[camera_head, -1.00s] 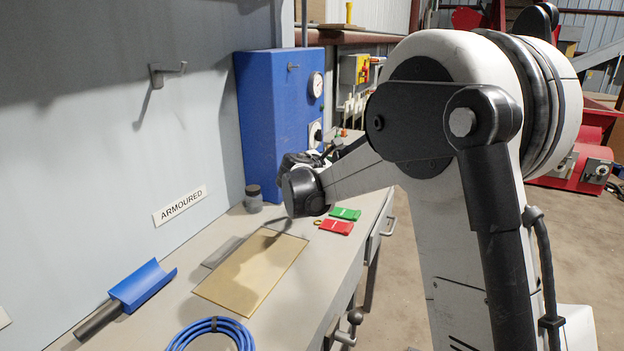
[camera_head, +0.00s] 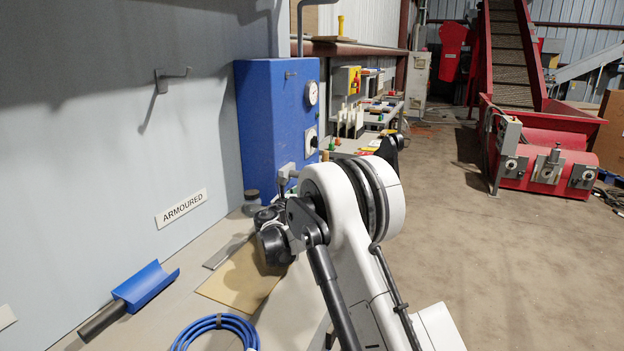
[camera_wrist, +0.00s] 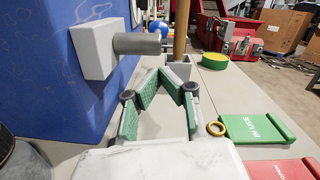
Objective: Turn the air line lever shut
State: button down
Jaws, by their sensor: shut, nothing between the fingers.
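In the wrist view a pale grey block (camera_wrist: 97,50) on the blue cabinet (camera_wrist: 60,95) carries a dark grey cylinder (camera_wrist: 137,44) pointing right. Near its end, a brown upright bar (camera_wrist: 181,28) rises from a small grey piece (camera_wrist: 178,69). I cannot tell for certain which part is the air line lever. My gripper (camera_wrist: 161,80) is shut and empty, its green-padded fingers drawn in below the cylinder and just short of the grey piece. I see no clear contact. In the head view my arm hides the fingers. The cabinet (camera_head: 262,125) bears a gauge (camera_head: 312,92) and a dial switch (camera_head: 311,140).
A green IN USE tag (camera_wrist: 257,133), a red tag (camera_wrist: 285,169) and a brass ring (camera_wrist: 215,128) lie right of my gripper. A yellow-green round item (camera_wrist: 214,61) is beyond. A tan sheet (camera_head: 240,283), blue scoop (camera_head: 145,285) and blue cable coil (camera_head: 213,325) lie on the bench.

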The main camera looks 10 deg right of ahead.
jog(key=shift+w, duration=0.1)
dwell(0.3)
jog(key=b+x, duration=0.2)
jog(key=x, duration=0.7)
jog(key=shift+w+d, duration=0.25)
jog(key=shift+w, duration=0.1)
jog(key=shift+a+r, duration=0.1)
